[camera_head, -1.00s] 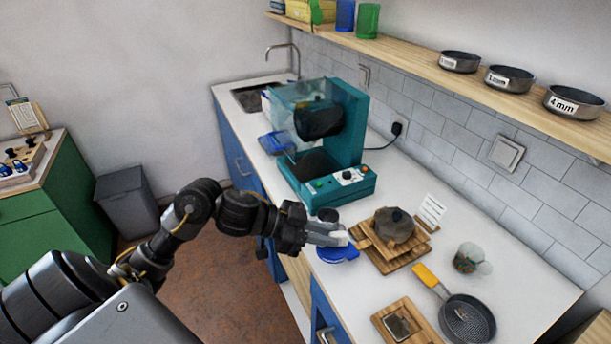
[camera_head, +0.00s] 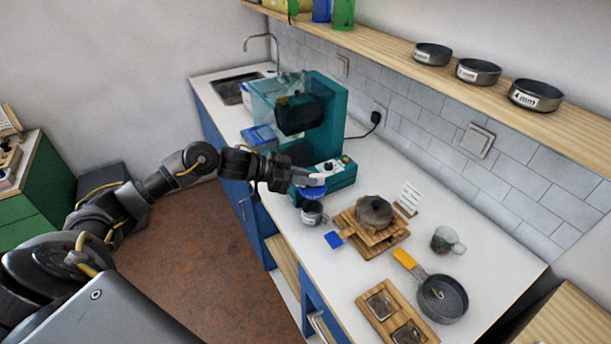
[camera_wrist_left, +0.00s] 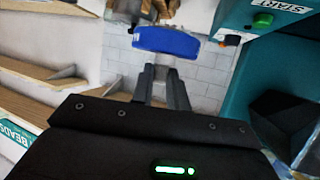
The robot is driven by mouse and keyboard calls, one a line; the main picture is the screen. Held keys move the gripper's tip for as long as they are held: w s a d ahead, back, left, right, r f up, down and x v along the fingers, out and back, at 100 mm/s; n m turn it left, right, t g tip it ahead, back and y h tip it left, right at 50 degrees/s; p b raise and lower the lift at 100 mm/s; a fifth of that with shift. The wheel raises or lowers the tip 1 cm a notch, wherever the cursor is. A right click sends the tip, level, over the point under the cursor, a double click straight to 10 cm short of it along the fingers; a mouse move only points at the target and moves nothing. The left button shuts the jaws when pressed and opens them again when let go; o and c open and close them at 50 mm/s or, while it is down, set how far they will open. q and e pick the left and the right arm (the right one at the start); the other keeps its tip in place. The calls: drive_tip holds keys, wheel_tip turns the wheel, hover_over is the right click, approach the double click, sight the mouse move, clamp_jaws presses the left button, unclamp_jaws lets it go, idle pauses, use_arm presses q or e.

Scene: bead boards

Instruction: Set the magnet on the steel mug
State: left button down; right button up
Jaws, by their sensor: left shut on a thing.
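The magnet (camera_head: 312,192) is a blue disc with a pale top. My left gripper (camera_head: 309,181) is shut on it. The steel mug (camera_head: 312,214) stands upright on the counter, directly below the disc in the head view. The disc covers the mug's far rim, and I cannot tell whether the two touch. In the left wrist view the blue magnet (camera_wrist_left: 168,42) shows just beyond the fingertips (camera_wrist_left: 164,72); the mug is not clear there. My right gripper is not in view.
The teal machine (camera_head: 338,120) stands close behind the gripper. A glass mug (camera_head: 446,240) and a pan (camera_head: 443,298) stand further right. The counter's front edge is near the mug.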

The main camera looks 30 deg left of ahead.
use_arm(q)
drive_tip(key=shift+f, duration=0.1)
wheel_tip(320, 180, down, 4)
drive_tip(key=b, duration=0.4)
drive_tip(key=shift+f+b, duration=0.2)
drive_tip(key=shift+b, duration=0.2)
drive_tip(key=shift+f, duration=0.5)
idle(0.3)
drive_tip(key=shift+f+p, duration=0.55)
drive_tip(key=shift+p, duration=0.25)
idle(1.7)
drive_tip(key=c, duration=1.3)
unclamp_jaws()
drive_tip(key=shift+s, duration=0.1)
drive_tip(key=b, duration=0.3)
approach(306, 190)
drive_tip(key=shift+w+a+f, duration=0.1)
drive_tip(key=shift+a+f, duration=0.15)
drive_tip(key=shift+f, duration=0.3)
drive_tip(key=shift+w+a+f, duration=0.15)
drive_tip(key=shift+a+f, duration=0.1)
drive_tip(key=shift+f, duration=0.3)
drive_tip(key=shift+w+a+f, duration=0.1)
drive_tip(key=shift+a+f, duration=0.15)
drive_tip(key=shift+f, duration=0.3)
